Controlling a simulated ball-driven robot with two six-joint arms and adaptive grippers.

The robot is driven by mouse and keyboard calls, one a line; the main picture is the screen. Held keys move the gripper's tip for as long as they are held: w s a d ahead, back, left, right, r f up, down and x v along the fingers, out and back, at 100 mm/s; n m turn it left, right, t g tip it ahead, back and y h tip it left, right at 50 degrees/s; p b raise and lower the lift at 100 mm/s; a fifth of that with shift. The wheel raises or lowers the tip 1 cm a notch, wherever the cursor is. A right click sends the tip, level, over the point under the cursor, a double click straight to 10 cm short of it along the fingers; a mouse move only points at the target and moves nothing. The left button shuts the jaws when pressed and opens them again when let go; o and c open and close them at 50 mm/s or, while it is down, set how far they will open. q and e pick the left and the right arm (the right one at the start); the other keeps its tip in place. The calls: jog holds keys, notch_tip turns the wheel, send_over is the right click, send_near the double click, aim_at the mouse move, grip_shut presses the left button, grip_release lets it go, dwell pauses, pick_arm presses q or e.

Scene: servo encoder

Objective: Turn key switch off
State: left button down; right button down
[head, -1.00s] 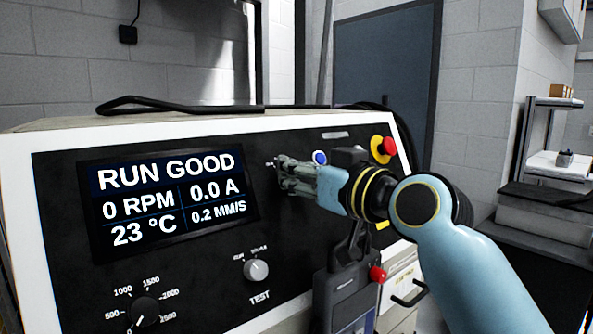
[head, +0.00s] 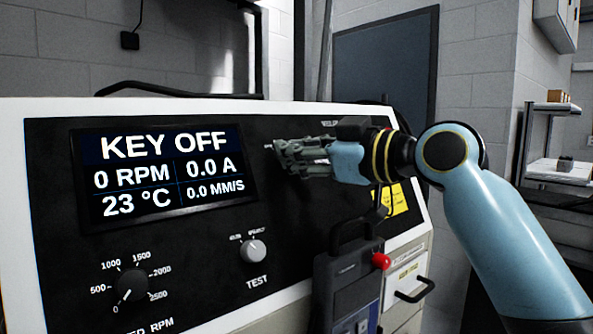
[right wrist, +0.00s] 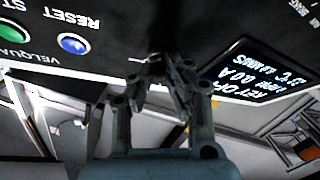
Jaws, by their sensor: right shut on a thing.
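The control panel's display (head: 160,172) reads KEY OFF, 0 RPM, 0.0 A, 23 °C and 0.0 MM/S in the head view. My right gripper (head: 277,152) is at the black panel face, just right of the display, with its fingers shut. The key switch is hidden by the fingers, so its angle cannot be seen. In the right wrist view the fingers (right wrist: 163,75) meet close together at the dark panel, with the display (right wrist: 260,70) beside them. My left gripper is not in view.
A TEST selector knob (head: 253,251) and an RPM dial (head: 133,285) sit below the display. A blue RESET button (right wrist: 73,43) and a green button (right wrist: 12,32) are near the gripper. A dark handled unit with a red knob (head: 380,261) stands in front of the panel.

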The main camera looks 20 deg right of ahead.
jog(key=shift+d+n+g+y+b, duration=0.1)
jog(key=shift+n+g+y+b, duration=0.3)
jog(key=shift+n+b, duration=0.55)
jog(key=shift+n+g+y+b, duration=0.3)
jog(key=shift+n+g+b, duration=0.15)
jog(key=shift+n, duration=0.9)
jog(key=c, duration=1.4)
grip_release()
jog(key=shift+o, duration=0.2)
jog(key=v, duration=1.2)
jog(key=shift+r, duration=0.1)
